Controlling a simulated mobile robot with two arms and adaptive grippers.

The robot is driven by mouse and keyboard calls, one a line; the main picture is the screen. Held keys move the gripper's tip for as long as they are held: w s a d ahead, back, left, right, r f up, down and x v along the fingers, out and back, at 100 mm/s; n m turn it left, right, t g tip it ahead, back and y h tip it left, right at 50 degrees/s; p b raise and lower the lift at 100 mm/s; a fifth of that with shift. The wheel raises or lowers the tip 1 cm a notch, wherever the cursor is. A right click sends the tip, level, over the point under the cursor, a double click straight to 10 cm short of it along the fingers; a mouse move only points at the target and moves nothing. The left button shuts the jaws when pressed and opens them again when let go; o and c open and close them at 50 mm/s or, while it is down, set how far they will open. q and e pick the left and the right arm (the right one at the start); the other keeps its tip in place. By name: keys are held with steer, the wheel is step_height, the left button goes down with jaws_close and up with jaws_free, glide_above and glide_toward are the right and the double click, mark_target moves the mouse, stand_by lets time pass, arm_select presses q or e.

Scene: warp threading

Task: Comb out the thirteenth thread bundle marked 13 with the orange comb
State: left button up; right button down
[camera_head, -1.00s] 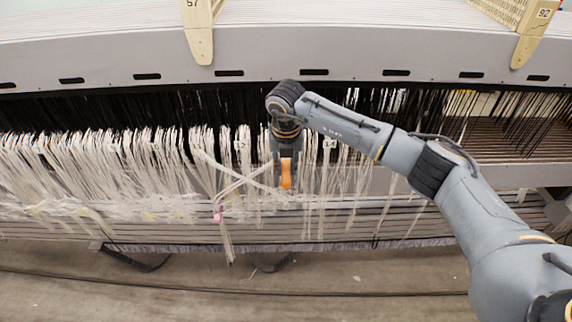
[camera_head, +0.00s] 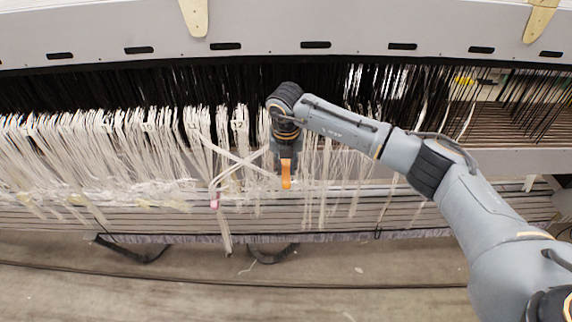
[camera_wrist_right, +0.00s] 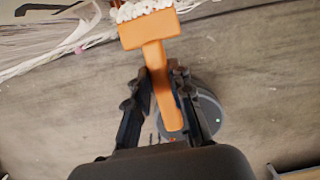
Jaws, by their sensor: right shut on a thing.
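The orange comb (camera_head: 286,174) is at the middle of the head view, in front of the hanging white threads. In the right wrist view the comb (camera_wrist_right: 150,32) has its handle between the fingers. My right gripper (camera_wrist_right: 168,82) is shut on that handle. White thread bundles (camera_head: 150,150) hang in a row along the loom. White thread (camera_wrist_right: 142,9) shows at the comb's toothed end in the wrist view. A pink tie (camera_head: 214,200) gathers threads just left of the comb. My left gripper is not in view.
Dark warp threads (camera_head: 130,85) hang behind the white ones under a grey beam (camera_head: 360,40). Horizontal rods (camera_head: 400,217) run below the bundles. Cream brackets (camera_head: 540,18) hang at the top. The concrete floor (camera_head: 200,295) in front is clear.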

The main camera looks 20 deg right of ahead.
steer(key=shift+w+f+b, duration=0.15)
steer(key=shift+f+b, duration=0.25)
steer(key=shift+f, duration=0.55)
arm_select(q)
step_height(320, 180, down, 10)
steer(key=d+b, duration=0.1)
steer(key=b, duration=0.7)
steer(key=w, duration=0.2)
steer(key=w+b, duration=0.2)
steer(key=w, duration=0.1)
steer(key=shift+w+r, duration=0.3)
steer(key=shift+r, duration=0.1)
arm_select(e)
step_height(320, 180, down, 14)
steer(key=shift+d, duration=0.1)
